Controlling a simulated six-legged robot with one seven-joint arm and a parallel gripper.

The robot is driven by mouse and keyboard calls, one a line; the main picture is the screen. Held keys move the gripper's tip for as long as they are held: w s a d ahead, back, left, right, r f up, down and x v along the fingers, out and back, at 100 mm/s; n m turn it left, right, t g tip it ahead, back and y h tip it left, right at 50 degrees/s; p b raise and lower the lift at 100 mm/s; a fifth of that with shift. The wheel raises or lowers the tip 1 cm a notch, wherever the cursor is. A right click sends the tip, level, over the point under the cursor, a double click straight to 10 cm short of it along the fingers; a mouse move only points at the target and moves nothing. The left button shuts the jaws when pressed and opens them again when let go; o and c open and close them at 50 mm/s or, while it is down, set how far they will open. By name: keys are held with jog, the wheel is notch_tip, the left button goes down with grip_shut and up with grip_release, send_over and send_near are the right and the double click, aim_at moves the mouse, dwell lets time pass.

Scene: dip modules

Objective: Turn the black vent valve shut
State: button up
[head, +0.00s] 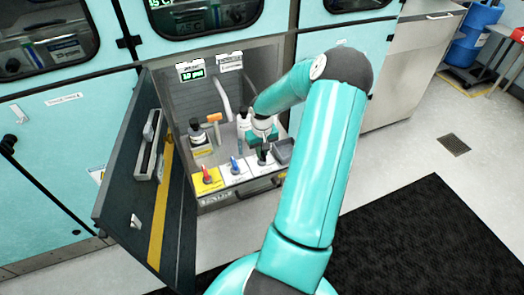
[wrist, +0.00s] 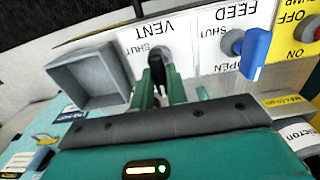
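The black vent valve (wrist: 157,68) sits on a white plate marked VENT, and its handle points down the picture in the wrist view. A SHUT mark shows beside its hub; any other mark is hidden. My gripper (wrist: 161,88) has its two green fingers close on both sides of the handle, with no clear gap. In the head view, my gripper (head: 262,138) is over the black valve (head: 264,156), at the right end of the valve row.
A blue feed valve (wrist: 254,46) and a red pump knob (wrist: 308,30) stand beside it. A grey open bin (wrist: 92,77) is close on the other side. Bottles (head: 198,133) stand behind the row. The open dark door (head: 135,185) bounds the left.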

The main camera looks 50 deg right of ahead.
grip_shut()
jog(key=shift+m, duration=0.3)
jog(key=m, duration=0.7)
jog(key=shift+m, duration=0.4)
jog(key=m, duration=0.4)
jog(key=shift+m, duration=0.3)
jog(key=m, duration=0.4)
jog(key=shift+m, duration=0.4)
jog(key=o, duration=0.6)
grip_release()
jog(key=shift+c, duration=0.2)
